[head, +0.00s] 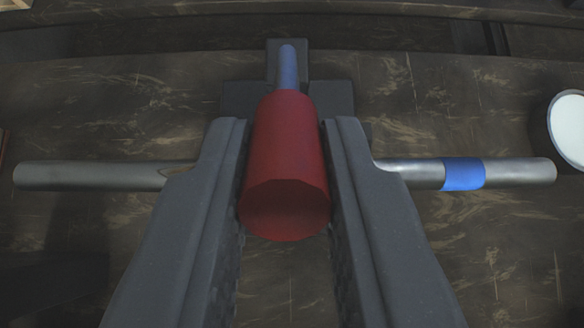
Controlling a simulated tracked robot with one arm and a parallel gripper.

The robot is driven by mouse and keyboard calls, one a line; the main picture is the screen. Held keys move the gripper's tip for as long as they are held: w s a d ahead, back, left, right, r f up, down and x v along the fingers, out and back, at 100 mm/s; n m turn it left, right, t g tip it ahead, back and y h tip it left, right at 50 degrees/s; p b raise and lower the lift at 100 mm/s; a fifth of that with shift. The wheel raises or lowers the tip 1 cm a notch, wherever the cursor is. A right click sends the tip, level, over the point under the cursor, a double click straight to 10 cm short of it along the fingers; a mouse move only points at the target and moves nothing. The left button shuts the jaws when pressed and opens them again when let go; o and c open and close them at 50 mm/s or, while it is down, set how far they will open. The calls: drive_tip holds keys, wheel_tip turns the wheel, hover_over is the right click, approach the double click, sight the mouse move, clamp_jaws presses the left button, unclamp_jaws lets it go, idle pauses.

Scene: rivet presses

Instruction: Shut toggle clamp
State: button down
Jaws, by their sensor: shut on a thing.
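The toggle clamp's red handle (284,165) stands in the middle of the head view, its flat end facing me. A blue-grey lever rod (288,68) runs from the handle's far end up to a dark clamp base (240,96). My gripper (284,135) is shut on the red handle, one dark finger on each side, touching it. The handle and fingers hide part of the base and of what lies beneath.
A metal bar lies crosswise behind my fingers, its left part (90,176) plain and its right part (520,171) with a blue band (464,173). A round white-faced thing (570,130) with a dark rim is at the right edge. The dark, streaked surface (450,90) around is mostly clear.

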drive_tip(key=shift+a, duration=0.1)
idle(0.4)
drive_tip(key=c, duration=1.3)
unclamp_jaws()
